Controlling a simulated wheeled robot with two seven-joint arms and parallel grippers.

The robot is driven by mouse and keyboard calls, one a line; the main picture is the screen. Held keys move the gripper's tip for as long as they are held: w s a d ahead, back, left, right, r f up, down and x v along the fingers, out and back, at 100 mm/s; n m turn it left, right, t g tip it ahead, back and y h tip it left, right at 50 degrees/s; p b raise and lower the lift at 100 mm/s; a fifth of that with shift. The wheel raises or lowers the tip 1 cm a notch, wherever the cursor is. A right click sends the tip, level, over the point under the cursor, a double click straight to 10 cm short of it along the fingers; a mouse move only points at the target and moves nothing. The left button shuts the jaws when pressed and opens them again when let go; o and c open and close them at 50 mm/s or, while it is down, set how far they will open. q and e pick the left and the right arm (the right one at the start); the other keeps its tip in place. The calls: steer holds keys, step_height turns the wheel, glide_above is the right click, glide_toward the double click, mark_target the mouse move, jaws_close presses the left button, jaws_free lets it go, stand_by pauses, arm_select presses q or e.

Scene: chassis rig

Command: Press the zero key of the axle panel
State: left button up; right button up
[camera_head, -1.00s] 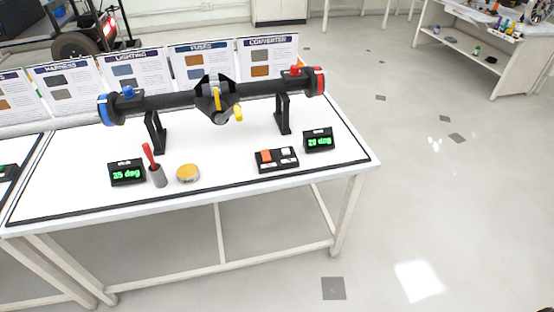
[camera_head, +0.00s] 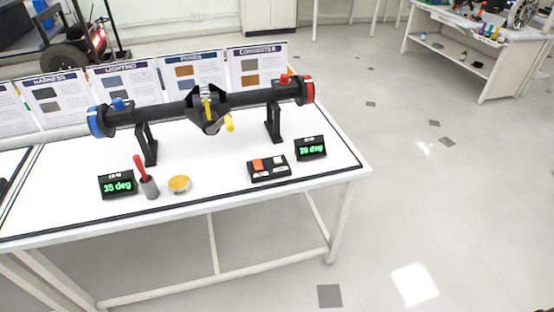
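The axle panel is a small black key box (camera_head: 269,176) on the white table, right of centre. It has an orange key (camera_head: 257,165) at the far left and small white keys, one of them (camera_head: 279,160) at the far right. The key labels are too small to read, so I cannot tell which is zero. The black axle (camera_head: 160,110) stands behind it on two black supports, with a blue left end and a red right end. Neither of my grippers is in view.
A display (camera_head: 311,147) right of the panel reads 20 deg; another (camera_head: 117,185) at left reads 35 deg. A red-handled tool in a grey cup (camera_head: 149,187) and a yellow round tin (camera_head: 179,184) stand between. Poster boards (camera_head: 190,72) line the back. The floor at right is clear.

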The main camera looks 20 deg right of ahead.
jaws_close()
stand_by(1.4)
